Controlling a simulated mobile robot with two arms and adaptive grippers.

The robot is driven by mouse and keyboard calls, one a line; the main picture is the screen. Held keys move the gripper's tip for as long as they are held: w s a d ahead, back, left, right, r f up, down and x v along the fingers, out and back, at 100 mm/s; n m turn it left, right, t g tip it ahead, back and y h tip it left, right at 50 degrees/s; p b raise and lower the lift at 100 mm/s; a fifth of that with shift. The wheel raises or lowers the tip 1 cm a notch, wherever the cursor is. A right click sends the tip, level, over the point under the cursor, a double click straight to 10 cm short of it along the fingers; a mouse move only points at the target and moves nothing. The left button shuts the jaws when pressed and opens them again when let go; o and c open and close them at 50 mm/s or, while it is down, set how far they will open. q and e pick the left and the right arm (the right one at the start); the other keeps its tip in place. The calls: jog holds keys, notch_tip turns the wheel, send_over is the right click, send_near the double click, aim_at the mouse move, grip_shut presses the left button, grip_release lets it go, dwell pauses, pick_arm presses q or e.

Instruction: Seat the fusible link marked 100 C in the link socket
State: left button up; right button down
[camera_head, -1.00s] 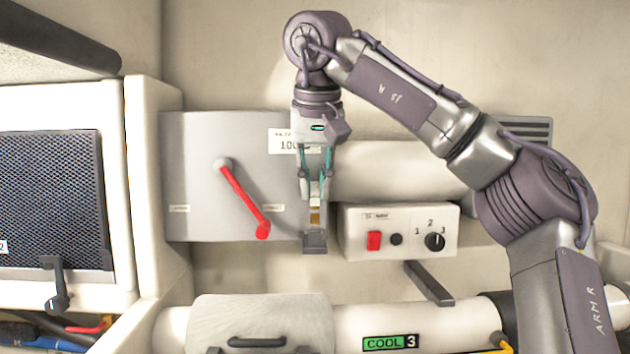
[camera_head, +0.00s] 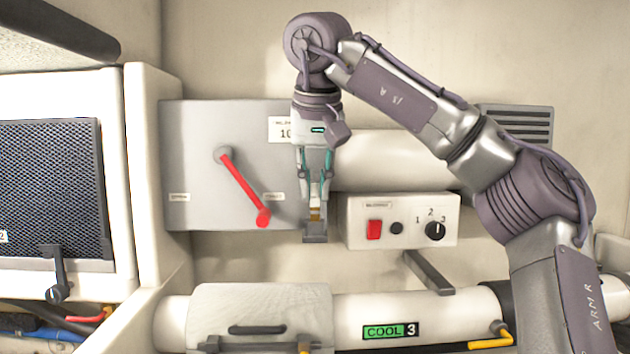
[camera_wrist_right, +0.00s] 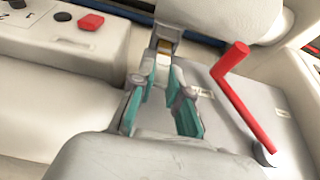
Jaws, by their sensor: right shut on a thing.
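My right gripper (camera_head: 315,190) points down in front of the right edge of the grey panel. Its teal fingers are shut on a small link with a white part and a brass-coloured part (camera_head: 315,213). The link's marking cannot be read. A grey socket bracket (camera_head: 315,235) is directly below, and the link's lower end meets or overlaps its top; I cannot tell how deep it sits. The right wrist view shows the fingers (camera_wrist_right: 163,80), the brass part (camera_wrist_right: 163,45) and the grey socket (camera_wrist_right: 168,22) beyond. My left gripper is not in view.
A grey panel (camera_head: 185,140) carries a red lever (camera_head: 243,188) and a label partly hidden by my gripper. A control box (camera_head: 400,240) with a red switch and knob is close right of the socket. A white pipe (camera_head: 450,305) marked COOL 3 runs below.

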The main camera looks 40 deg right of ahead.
jog(key=shift+f+b, duration=0.3)
jog(key=shift+f, duration=0.4)
jog(key=c, duration=1.1)
grip_release()
jog(key=shift+o, duration=0.2)
jog(key=v, duration=1.2)
